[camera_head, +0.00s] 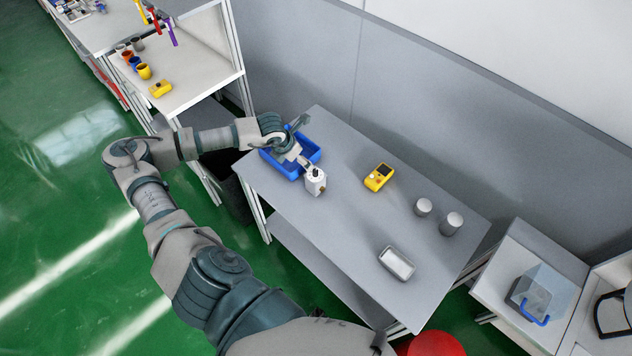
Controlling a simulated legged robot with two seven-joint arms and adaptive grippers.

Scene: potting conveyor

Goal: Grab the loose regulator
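A small white boxy device with dark spots, which looks like the regulator (316,183), is on the grey table just in front of a blue tray (272,162). My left arm reaches in over the tray. My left gripper (305,163) is at the top of the white device, touching it or very close. The fingers are too small and overlapped to show whether they are shut on it. Whether the device rests on the table or is slightly raised is unclear. My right gripper is out of view.
The table also holds a yellow meter (379,177), two grey cylinders (423,207) (451,224) and a white-filled rectangular dish (397,263). The table's middle is clear. A grey wall (400,100) stands behind. A shelf unit (190,75) is at upper left, another table (500,270) at right.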

